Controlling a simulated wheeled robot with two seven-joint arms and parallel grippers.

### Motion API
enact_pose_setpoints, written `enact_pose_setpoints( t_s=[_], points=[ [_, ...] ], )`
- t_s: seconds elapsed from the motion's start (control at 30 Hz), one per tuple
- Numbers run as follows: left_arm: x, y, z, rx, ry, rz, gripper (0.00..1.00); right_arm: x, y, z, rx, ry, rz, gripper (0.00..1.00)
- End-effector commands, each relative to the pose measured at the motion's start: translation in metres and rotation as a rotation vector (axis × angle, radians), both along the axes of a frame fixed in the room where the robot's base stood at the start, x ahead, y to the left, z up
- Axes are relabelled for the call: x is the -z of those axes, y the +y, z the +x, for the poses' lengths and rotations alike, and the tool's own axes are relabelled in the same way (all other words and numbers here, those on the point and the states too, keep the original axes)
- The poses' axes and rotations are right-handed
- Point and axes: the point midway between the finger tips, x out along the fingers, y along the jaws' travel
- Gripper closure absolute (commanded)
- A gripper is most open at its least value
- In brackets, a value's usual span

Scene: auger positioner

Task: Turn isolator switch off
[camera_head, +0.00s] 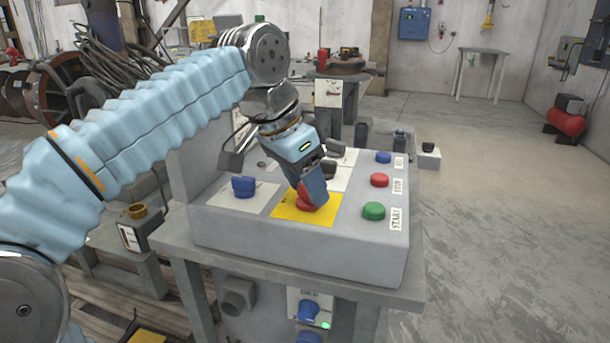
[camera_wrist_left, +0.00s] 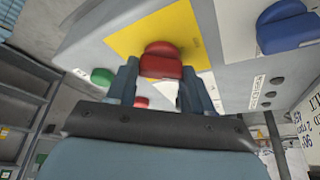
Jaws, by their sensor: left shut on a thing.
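The red isolator switch (camera_head: 308,203) sits on a yellow plate (camera_head: 290,209) on top of the grey control box (camera_head: 300,241). My left gripper (camera_head: 313,195) comes down onto the red switch from above, shut on it. In the left wrist view the red switch (camera_wrist_left: 161,60) shows between the two fingers of my left gripper (camera_wrist_left: 156,84), in front of the yellow plate (camera_wrist_left: 125,42). Part of the switch is hidden by the fingers in the head view. My right gripper is not in view.
A blue knob (camera_head: 243,187) is left of the yellow plate. Green (camera_head: 374,211), red (camera_head: 379,180) and blue (camera_head: 384,158) buttons line the box's right side. Below the box is another blue switch (camera_head: 309,311) beside a green light. Open floor lies to the right.

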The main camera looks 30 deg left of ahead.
Motion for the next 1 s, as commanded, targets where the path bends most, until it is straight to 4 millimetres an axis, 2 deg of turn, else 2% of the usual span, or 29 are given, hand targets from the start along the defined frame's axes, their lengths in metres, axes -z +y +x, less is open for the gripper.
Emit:
enact_pose_setpoints(
  t_s=[0.3,0.6,1.0],
  points=[
    [-0.003,-0.002,-0.001,-0.294,-0.001,0.002,0.79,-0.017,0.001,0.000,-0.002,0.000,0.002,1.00],
    [-0.002,-0.003,-0.001,-0.524,-0.001,0.001,0.79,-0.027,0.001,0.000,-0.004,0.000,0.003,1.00],
    [0.000,-0.004,0.000,-0.672,0.000,0.000,0.79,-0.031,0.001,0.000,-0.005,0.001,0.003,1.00]
  ],
)
